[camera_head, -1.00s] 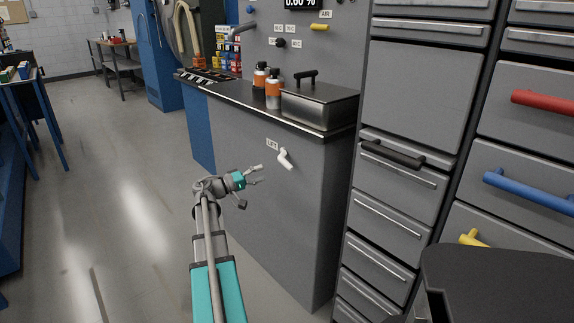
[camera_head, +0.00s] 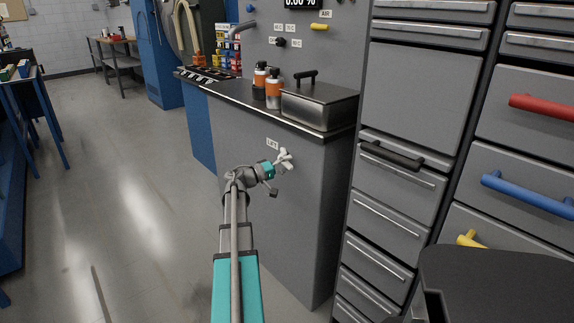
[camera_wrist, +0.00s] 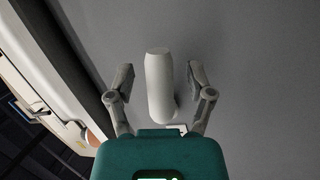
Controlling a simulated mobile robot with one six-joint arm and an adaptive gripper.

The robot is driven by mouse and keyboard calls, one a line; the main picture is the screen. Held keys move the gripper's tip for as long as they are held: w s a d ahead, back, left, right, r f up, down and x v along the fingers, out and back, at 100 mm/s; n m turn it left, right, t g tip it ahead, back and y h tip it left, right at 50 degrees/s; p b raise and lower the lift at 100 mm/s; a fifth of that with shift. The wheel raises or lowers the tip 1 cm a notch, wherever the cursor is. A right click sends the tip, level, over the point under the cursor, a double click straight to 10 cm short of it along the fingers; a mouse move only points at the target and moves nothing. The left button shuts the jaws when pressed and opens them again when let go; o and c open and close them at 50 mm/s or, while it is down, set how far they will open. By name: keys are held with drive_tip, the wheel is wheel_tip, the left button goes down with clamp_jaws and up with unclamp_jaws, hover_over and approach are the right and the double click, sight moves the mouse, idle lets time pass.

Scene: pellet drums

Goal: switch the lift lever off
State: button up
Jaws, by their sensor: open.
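The lift lever is a white handle on the grey cabinet front, just right of a small "LIFT" label (camera_head: 272,143). In the head view my gripper (camera_head: 284,161) is at the lever and covers most of it. In the wrist view the white lever (camera_wrist: 159,85) stands between the two open fingers of my gripper (camera_wrist: 161,82).
Above the lever, the counter (camera_head: 240,97) holds a dark metal box (camera_head: 318,106) and two orange-and-white bottles (camera_head: 273,90). A drawer cabinet with a black handle (camera_head: 392,156) stands to the right. The floor (camera_head: 140,210) to the left is clear.

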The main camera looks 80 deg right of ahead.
clamp_jaws()
idle(0.3)
drive_tip(key=shift+r, duration=0.1)
drive_tip(key=shift+s+r+n+h, duration=0.1)
drive_tip(key=shift+r+n+h, duration=0.3)
drive_tip(key=shift+n, duration=0.5)
drive_tip(key=shift+r+n+h, duration=0.3)
drive_tip(key=shift+r+n, duration=0.1)
drive_tip(key=shift+n, duration=0.5)
unclamp_jaws()
drive_tip(key=shift+a, duration=0.1)
drive_tip(key=shift+f, duration=0.1)
